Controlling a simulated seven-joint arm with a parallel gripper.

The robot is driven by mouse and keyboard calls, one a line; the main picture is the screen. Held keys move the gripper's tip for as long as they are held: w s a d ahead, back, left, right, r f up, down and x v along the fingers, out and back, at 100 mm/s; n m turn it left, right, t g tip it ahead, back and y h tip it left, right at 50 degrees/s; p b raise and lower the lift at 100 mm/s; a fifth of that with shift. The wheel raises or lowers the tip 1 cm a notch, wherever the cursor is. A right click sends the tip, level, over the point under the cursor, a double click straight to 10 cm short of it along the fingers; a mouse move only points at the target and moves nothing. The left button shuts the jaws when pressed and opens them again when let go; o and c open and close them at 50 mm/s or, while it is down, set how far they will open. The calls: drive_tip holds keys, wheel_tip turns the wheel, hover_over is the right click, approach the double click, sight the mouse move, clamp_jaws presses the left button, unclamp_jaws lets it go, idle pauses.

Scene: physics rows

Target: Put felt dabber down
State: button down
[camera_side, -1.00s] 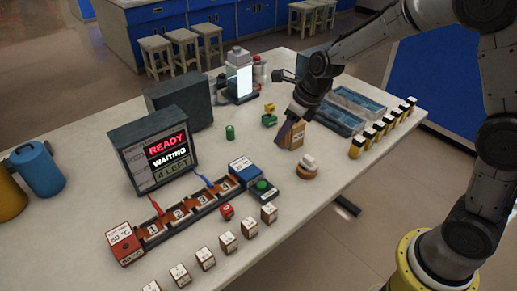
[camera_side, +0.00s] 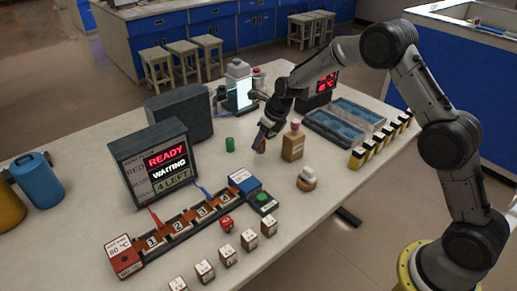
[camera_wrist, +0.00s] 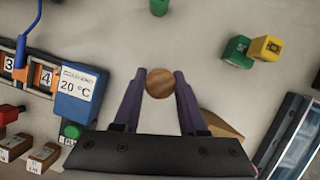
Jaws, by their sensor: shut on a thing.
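The felt dabber shows in the wrist view as a round wooden end (camera_wrist: 159,82) between my fingertips. My gripper (camera_wrist: 160,84) is shut on it. In the side view my gripper (camera_side: 264,132) points down, with the dabber's small brownish end (camera_side: 259,146) just below the fingers, close over the table. I cannot tell whether it touches the table (camera_side: 215,165). A tan bottle with a pinkish cap (camera_side: 293,143) stands just right of my gripper.
A green cylinder (camera_side: 229,144) stands left of my gripper. Green and yellow blocks (camera_wrist: 250,48) lie ahead in the wrist view. The numbered rack (camera_side: 182,222), blue block (camera_side: 245,182), blue trays (camera_side: 343,122) and a row of yellow-black bottles (camera_side: 375,143) surround the clear middle.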

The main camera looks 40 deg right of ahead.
sight(258, 149)
drive_tip(key=shift+w+f, duration=0.35)
drive_tip(key=shift+f, duration=0.05)
drive_tip(key=shift+w+f, duration=0.2)
drive_tip(key=shift+f, duration=1.5)
drive_tip(key=shift+f, duration=0.2)
drive_tip(key=shift+c, duration=2.3)
unclamp_jaws()
drive_tip(key=shift+r, duration=0.1)
